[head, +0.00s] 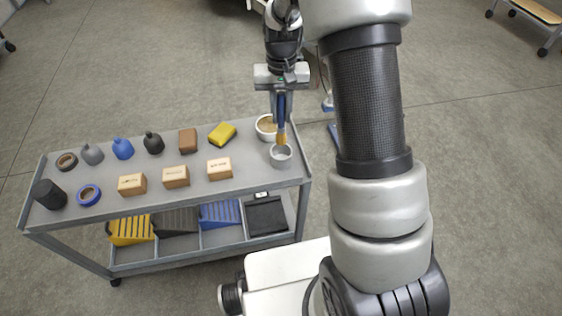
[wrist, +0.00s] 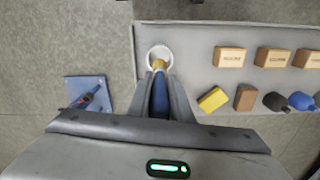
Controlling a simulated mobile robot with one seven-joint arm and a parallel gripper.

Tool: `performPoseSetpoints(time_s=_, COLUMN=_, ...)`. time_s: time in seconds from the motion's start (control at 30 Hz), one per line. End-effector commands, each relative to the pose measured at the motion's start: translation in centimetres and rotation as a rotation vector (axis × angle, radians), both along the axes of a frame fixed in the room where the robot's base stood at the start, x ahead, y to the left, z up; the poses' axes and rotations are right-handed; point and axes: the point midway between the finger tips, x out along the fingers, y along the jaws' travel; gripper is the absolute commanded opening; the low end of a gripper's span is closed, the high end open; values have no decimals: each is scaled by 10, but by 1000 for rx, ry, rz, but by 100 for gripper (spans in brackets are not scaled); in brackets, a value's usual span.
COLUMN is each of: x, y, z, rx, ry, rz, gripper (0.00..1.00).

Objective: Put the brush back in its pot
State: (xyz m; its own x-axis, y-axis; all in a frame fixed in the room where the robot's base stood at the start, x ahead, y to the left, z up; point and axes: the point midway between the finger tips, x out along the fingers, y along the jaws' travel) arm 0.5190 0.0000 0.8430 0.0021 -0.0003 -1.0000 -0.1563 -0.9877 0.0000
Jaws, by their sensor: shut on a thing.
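The brush (head: 281,118) has a blue handle and tan bristles. My gripper (head: 279,97) is shut on its handle and holds it upright, bristles down. The pot (head: 281,158) is a small grey cup at the right end of the cart's top. The bristle end is over the pot at about its rim in the head view; I cannot tell if the tip is inside. In the wrist view the brush (wrist: 159,92) points toward the round pot (wrist: 151,51), and the bristles overlap its opening. My gripper (wrist: 160,85) hides part of the handle.
A white bowl (head: 262,133) stands just behind the pot. A yellow sponge (head: 222,132), brown block (head: 187,141), labelled boxes (head: 219,169), bottles and tape rolls fill the grey cart top (head: 245,189) to the left. Coloured bins (head: 131,230) sit on the lower shelf.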

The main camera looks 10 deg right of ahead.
Motion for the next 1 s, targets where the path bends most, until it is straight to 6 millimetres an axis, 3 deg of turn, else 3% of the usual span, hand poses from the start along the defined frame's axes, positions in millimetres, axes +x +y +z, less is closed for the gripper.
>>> performPoseSetpoints(time_s=0.2, x=-1, y=0, z=-43, rx=0, ry=4, rz=-1, gripper=0)
performPoseSetpoints(time_s=0.43, x=0, y=0, z=-61, rx=0, ry=2, rz=0, gripper=0)
performPoseSetpoints(time_s=0.63, x=-1, y=0, z=-90, rx=-1, ry=2, rz=0, gripper=0)
performPoseSetpoints(time_s=1.0, x=0, y=0, z=-95, rx=0, ry=0, rz=0, gripper=0)
